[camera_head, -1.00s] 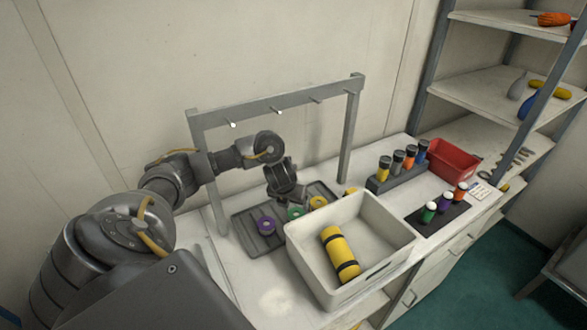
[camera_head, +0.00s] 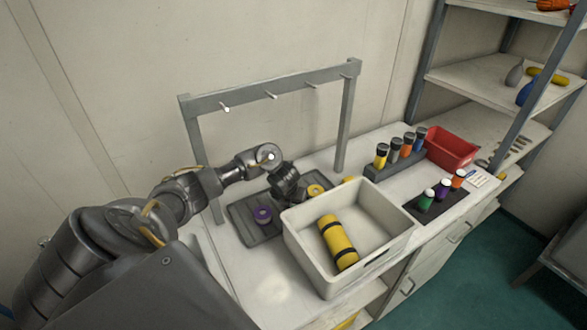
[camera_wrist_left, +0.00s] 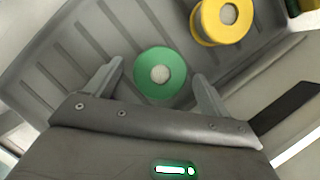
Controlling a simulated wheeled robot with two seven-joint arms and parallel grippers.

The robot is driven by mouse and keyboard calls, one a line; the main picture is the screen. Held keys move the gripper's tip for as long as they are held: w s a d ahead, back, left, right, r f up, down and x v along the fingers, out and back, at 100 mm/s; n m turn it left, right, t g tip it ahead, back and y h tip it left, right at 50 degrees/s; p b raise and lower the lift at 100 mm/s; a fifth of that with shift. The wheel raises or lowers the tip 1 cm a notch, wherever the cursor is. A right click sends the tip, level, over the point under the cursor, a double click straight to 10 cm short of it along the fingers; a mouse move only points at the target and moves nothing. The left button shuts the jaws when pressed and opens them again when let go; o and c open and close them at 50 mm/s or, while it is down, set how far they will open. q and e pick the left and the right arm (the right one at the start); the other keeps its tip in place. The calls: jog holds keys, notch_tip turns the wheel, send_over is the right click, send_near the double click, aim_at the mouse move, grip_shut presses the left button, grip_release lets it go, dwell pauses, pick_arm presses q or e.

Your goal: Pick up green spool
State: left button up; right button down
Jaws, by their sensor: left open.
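The green spool (camera_wrist_left: 160,73) sits on the dark ribbed tray (camera_wrist_left: 60,62), between and just beyond the two fingertips of my left gripper (camera_wrist_left: 158,80) in the left wrist view. The fingers are apart, one on each side of the spool. In the head view my left gripper (camera_head: 292,196) is low over the tray (camera_head: 262,232) and hides the green spool. My right gripper is not in view.
A white bin (camera_head: 300,250) with a yellow cylinder (camera_head: 338,242) stands close in front of the tray. A grey hook frame (camera_head: 265,88) rises around the tray's back. Bottle racks (camera_head: 385,172) and a red bin (camera_head: 450,148) stand at the right.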

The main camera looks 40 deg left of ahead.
pick_arm(q)
jog(key=shift+x, duration=0.95)
jog(key=shift+w, duration=0.1)
jog(key=shift+r, duration=0.1)
jog(key=shift+c, duration=0.2)
jog(key=c, duration=1.1)
jog(key=shift+o, duration=0.2)
notch_tip(320, 180, up, 9)
jog(key=shift+r+p, duration=0.25)
jog(key=shift+p, duration=0.4)
jog(key=shift+r, duration=0.25)
